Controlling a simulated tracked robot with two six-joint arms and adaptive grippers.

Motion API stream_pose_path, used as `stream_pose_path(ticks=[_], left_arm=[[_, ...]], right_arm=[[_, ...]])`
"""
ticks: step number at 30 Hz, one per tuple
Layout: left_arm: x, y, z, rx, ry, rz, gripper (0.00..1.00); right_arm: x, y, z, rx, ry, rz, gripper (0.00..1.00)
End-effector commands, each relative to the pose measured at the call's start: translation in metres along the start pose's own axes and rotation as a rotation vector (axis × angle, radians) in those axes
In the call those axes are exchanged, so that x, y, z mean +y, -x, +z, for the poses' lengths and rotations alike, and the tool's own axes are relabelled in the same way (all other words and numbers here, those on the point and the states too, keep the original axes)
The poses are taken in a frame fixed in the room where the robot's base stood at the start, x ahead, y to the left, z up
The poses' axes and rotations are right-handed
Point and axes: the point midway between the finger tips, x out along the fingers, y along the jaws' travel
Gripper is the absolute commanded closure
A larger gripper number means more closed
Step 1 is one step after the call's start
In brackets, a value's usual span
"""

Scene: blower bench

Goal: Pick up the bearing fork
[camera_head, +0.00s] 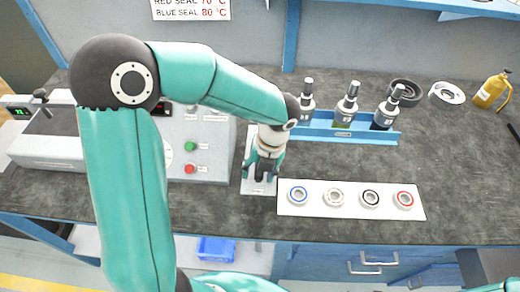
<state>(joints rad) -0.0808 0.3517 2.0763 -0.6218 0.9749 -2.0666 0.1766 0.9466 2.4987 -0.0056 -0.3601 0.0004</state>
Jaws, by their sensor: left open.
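My left gripper (262,176) points down over a narrow light grey plate (258,188) on the bench, left of the white strip with the rings. Its fingers are dark and apart. I cannot make out the bearing fork clearly; the gripper and wrist cover most of the plate, and a fork there would be largely hidden. I cannot tell whether the fingers touch anything. My right gripper is not in view.
A white strip (320,209) holds several ring seals right of the gripper. A blue rack (340,133) with three upright tools stands behind. A control box (210,160) with buttons stands left. A yellow bottle (490,91) stands far right. Bench right of the strip is clear.

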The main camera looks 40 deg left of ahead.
Motion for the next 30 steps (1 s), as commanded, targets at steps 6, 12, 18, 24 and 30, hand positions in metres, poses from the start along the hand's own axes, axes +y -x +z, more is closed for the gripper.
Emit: stream_pose_path(ticks=[6, 12, 18, 24, 30], left_arm=[[0.000, 0.001, 0.000, 0.000, -0.001, 0.000, 0.72], [0.000, 0.001, 0.000, 0.000, -0.001, 0.000, 1.00], [0.000, 0.001, 0.000, -0.001, -0.001, 0.000, 1.00], [0.000, 0.002, 0.000, -0.001, -0.001, 0.000, 1.00], [0.001, 0.013, 0.001, -0.003, -0.001, -0.002, 1.00]], right_arm=[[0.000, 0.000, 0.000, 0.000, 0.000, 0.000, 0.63], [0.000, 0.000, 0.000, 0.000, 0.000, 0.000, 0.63], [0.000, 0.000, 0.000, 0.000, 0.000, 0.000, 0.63], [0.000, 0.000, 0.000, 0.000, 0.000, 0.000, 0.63], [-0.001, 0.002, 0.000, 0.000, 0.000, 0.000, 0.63]])
